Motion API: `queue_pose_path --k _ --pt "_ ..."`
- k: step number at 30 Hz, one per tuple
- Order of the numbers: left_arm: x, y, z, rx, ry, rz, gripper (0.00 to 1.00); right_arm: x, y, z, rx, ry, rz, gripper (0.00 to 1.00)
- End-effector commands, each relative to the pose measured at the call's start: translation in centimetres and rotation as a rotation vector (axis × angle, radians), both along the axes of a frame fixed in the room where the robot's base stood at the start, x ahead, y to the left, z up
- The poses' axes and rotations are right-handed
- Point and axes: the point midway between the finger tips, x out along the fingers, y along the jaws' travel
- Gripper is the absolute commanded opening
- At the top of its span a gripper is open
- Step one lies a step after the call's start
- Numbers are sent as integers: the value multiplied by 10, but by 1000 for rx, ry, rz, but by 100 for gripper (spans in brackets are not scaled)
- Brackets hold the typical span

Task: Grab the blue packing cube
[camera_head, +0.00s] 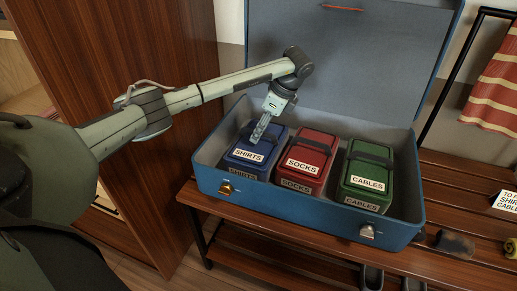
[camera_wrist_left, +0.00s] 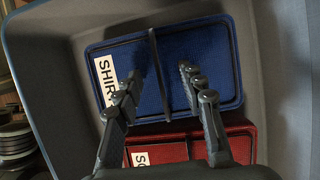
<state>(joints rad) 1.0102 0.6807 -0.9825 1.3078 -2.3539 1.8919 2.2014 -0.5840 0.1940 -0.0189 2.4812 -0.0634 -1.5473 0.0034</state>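The blue packing cube (camera_head: 254,147), labelled SHIRTS, lies in the left part of the open blue suitcase (camera_head: 290,213). It has a dark strap across its top, and also shows in the left wrist view (camera_wrist_left: 208,56). My left gripper (camera_head: 262,130) is over the cube. In the left wrist view its two fingers (camera_wrist_left: 158,80) are spread apart, one on each side of the strap, with nothing between them but the strap and cube top behind. I cannot tell whether the fingertips touch the cube. My right gripper is not in view.
A red cube (camera_head: 304,158) labelled SOCKS and a green cube (camera_head: 370,172) labelled CABLES sit to the right in the suitcase. The raised lid (camera_head: 350,60) stands behind. The suitcase rests on a wooden slatted bench (camera_head: 440,200). A wooden cabinet (camera_head: 120,60) stands left.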

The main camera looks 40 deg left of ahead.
Motion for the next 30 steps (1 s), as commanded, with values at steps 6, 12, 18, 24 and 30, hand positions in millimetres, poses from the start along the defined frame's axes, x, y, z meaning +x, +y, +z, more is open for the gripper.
queue_pose_path --k 6,12,18,24,30 --pt "0 0 -1 0 0 0 40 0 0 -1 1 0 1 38" --pt "0 0 -4 0 1 0 40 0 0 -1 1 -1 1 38" --pt "0 0 -5 0 1 0 40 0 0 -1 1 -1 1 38" --pt "0 0 -5 0 1 0 32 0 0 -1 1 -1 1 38" --pt "0 0 -5 -1 1 0 7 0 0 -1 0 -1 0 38"
